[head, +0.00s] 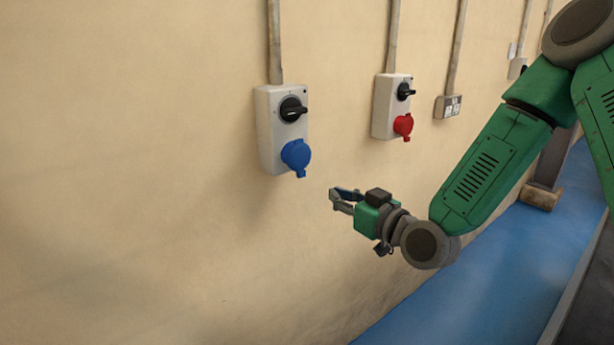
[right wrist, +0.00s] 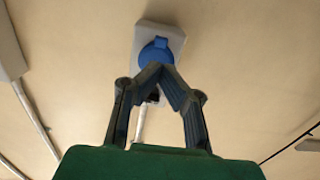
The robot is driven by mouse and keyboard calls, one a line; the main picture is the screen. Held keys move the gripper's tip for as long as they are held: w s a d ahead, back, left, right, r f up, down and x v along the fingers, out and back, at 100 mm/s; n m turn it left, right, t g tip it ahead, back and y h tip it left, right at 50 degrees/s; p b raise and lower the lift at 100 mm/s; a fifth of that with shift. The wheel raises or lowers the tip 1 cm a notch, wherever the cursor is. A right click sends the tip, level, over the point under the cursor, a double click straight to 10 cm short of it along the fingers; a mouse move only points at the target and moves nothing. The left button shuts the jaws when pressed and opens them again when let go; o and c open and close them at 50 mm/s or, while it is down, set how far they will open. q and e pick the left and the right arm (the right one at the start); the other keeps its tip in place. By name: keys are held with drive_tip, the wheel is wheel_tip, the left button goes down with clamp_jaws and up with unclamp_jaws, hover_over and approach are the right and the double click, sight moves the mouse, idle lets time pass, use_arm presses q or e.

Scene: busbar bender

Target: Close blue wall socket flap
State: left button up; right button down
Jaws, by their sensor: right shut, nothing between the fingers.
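The blue wall socket flap (head: 296,155) is a round blue cover with a small tab at its bottom. It sits low on a light grey switch box (head: 266,135) on the wall. I cannot tell whether it is fully closed. In the right wrist view the blue flap (right wrist: 155,52) shows just beyond my fingertips, on its grey box (right wrist: 174,38). My right gripper (head: 335,200) is shut and empty, below and to the right of the flap, apart from it in the head view. Its fingers (right wrist: 162,72) meet in the right wrist view and hide part of the box. My left gripper is not in view.
A second grey box (head: 385,105) with a red socket cover (head: 403,125) is to the right. A small grey outlet (head: 447,107) is farther along. Conduits run up the wall. The wall left of the blue socket is bare; the floor (head: 470,290) is blue.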

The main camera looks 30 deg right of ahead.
sight(303, 176)
drive_tip(key=w, duration=0.6)
drive_tip(key=w+a+p, duration=0.1)
drive_tip(key=w, duration=0.2)
drive_tip(key=shift+w, duration=0.3)
drive_tip(key=shift+f, duration=0.1)
drive_tip(key=shift+w+t+b, duration=0.4)
drive_tip(key=shift+b, duration=0.75)
drive_tip(key=shift+w, duration=0.1)
